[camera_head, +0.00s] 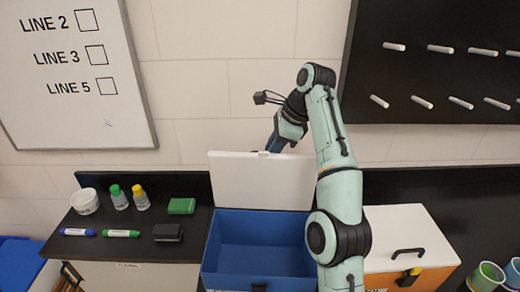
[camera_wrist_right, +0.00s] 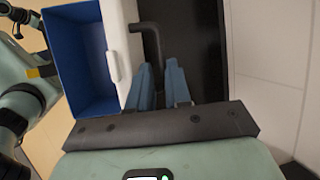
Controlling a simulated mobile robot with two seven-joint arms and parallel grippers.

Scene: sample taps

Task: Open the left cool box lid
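The left cool box (camera_head: 260,243) is blue, and its inside shows empty. Its white lid (camera_head: 262,180) stands up, tilted open at the back edge. The box (camera_wrist_right: 80,60) and lid (camera_wrist_right: 118,50) also show in the right wrist view. My right gripper (camera_head: 276,143) is behind the raised lid, its fingertips hidden by it in the head view. In the right wrist view its two blue fingers (camera_wrist_right: 160,68) are apart, on either side of the lid's black handle (camera_wrist_right: 150,38), with gaps showing. I do not see my left gripper.
Right of it stands an orange cool box (camera_head: 418,280) with its white lid (camera_head: 408,235) shut. Bottles, markers, a white tub (camera_head: 85,201) and a green block (camera_head: 181,206) are on the left counter. The wall is close behind the raised lid.

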